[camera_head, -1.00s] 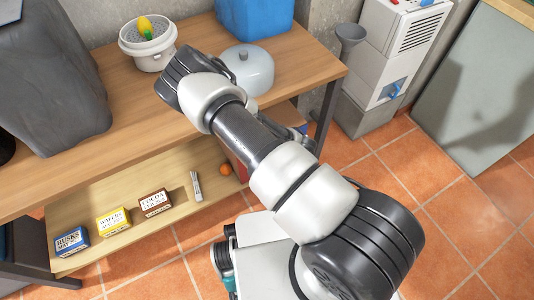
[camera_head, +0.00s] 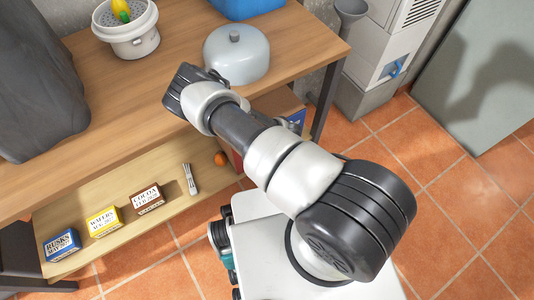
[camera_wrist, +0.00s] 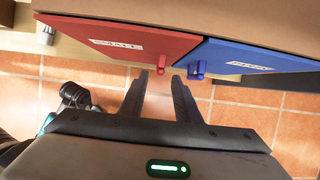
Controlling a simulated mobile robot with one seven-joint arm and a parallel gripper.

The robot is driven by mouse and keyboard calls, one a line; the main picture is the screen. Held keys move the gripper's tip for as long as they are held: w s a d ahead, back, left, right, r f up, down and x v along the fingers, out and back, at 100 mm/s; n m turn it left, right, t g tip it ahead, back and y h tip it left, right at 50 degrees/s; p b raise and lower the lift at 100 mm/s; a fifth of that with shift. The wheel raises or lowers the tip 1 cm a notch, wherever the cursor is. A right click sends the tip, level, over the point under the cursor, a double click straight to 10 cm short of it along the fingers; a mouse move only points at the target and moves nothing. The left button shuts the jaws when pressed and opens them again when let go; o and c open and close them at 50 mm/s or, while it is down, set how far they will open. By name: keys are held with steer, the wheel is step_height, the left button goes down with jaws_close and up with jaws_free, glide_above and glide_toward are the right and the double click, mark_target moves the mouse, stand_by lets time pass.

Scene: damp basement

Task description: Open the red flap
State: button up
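The red flap (camera_wrist: 125,40) is in the upper left of the wrist view. It has a white label and a small red knob (camera_wrist: 194,69) at its right end. It looks shut. In the head view only a strip of red (camera_head: 237,161) shows under the tabletop, mostly behind my arm. My gripper (camera_wrist: 160,77) is open and empty, with its fingers pointing at the flap's lower edge. In the head view my arm hides the gripper.
A blue flap (camera_wrist: 255,54) with its own knob adjoins the red one on the right. The lower shelf (camera_head: 125,205) holds boxes. Tiled floor is open at right.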

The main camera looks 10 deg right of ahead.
steer(key=b+x, duration=0.1)
steer(key=x, duration=0.5)
steer(key=shift+w+f+b, duration=0.15)
steer(key=shift+b, duration=0.2)
steer(key=shift+c, duration=0.2)
jaws_close()
